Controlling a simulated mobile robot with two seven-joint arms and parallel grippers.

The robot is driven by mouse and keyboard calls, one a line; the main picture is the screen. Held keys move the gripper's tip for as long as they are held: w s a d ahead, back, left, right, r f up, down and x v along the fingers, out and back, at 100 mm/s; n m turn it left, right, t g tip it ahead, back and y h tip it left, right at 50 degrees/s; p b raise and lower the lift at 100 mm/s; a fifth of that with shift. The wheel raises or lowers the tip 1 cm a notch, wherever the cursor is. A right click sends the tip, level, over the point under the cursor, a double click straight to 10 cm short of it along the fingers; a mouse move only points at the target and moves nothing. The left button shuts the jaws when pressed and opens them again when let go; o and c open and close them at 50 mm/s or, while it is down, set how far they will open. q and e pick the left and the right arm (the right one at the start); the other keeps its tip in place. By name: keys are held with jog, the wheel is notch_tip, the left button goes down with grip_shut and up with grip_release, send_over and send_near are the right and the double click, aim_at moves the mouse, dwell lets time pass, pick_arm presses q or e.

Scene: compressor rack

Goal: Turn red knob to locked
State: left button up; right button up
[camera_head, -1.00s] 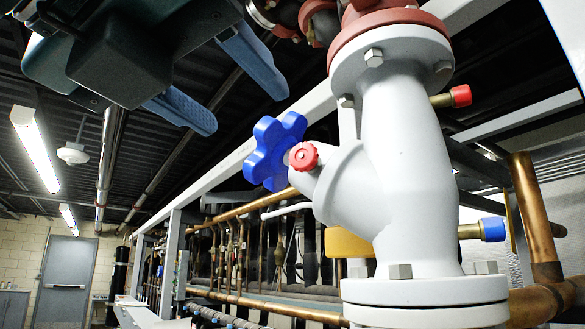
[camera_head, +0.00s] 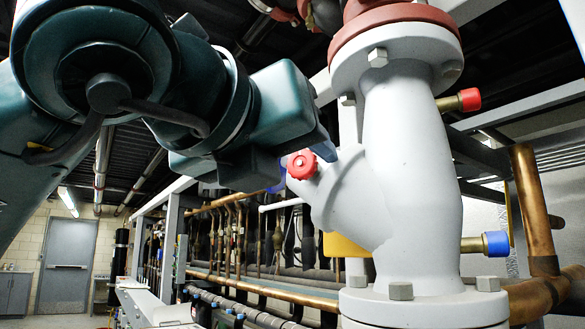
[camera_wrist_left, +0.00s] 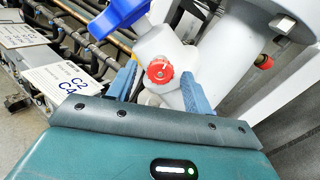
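The red knob (camera_head: 302,164) sits on the side branch of the white valve body (camera_head: 405,165). In the left wrist view the red knob (camera_wrist_left: 159,72) shows between the two blue fingers, with a gap on each side. My left gripper (camera_head: 318,152) is open beside the knob in the head view; one finger shows just behind or beside it, and the other is hidden. In the left wrist view my left gripper (camera_wrist_left: 158,76) has its fingers spread around the knob, without visible contact. The knob's exact turn angle is hard to tell. My right gripper is not in view.
A blue handwheel (camera_wrist_left: 118,16) is close to the fingers; my gripper mostly hides it in the head view. A red-capped fitting (camera_head: 469,99) and a blue-capped fitting (camera_head: 496,244) stick out on the right. Copper pipes (camera_head: 265,283) run behind and below.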

pick_arm(q)
jog(key=c, duration=0.9)
